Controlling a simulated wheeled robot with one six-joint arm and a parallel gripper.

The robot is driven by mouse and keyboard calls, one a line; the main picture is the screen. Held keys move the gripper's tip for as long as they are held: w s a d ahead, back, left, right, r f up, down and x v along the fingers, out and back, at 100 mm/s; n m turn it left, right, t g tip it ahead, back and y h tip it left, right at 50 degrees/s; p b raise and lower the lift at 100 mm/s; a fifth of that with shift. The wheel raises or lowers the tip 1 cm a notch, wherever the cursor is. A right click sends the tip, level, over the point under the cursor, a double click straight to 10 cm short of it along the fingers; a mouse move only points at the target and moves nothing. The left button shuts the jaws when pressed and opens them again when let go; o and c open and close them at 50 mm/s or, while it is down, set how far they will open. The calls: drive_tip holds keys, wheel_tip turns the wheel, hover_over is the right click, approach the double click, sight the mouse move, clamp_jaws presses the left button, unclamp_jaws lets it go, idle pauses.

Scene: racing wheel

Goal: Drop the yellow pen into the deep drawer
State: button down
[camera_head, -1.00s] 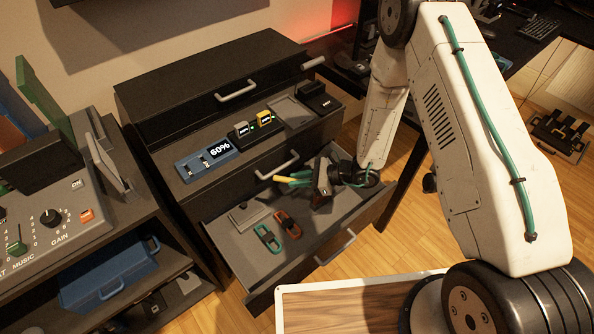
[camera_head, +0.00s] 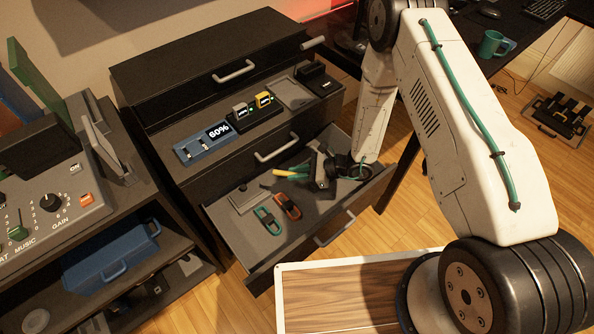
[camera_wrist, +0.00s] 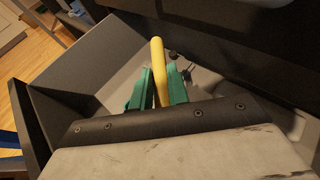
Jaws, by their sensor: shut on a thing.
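The yellow pen (camera_wrist: 158,66) is held between the green fingers of my gripper (camera_wrist: 158,88) in the wrist view, its free end sticking out past the fingertips. In the head view the yellow pen (camera_head: 286,176) and my gripper (camera_head: 296,171) are over the open bottom drawer (camera_head: 236,241), toward its back right part. The drawer's walls and floor (camera_wrist: 112,50) surround the fingers in the wrist view. I cannot tell whether the pen touches the drawer floor.
A green carabiner-like item (camera_head: 268,221), an orange one (camera_head: 288,206) and a grey box (camera_head: 246,199) lie in the drawer. The cabinet's upper drawer (camera_head: 262,155) is above, with a blue 60% device (camera_head: 205,146) on the surface over it. A desk stands at right.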

drive_tip(key=c, duration=1.3)
unclamp_jaws()
drive_tip(key=shift+d, duration=0.15)
drive_tip(key=v, duration=0.7)
drive_tip(key=shift+s+d+r, duration=0.1)
drive_tip(key=shift+d+r, duration=0.1)
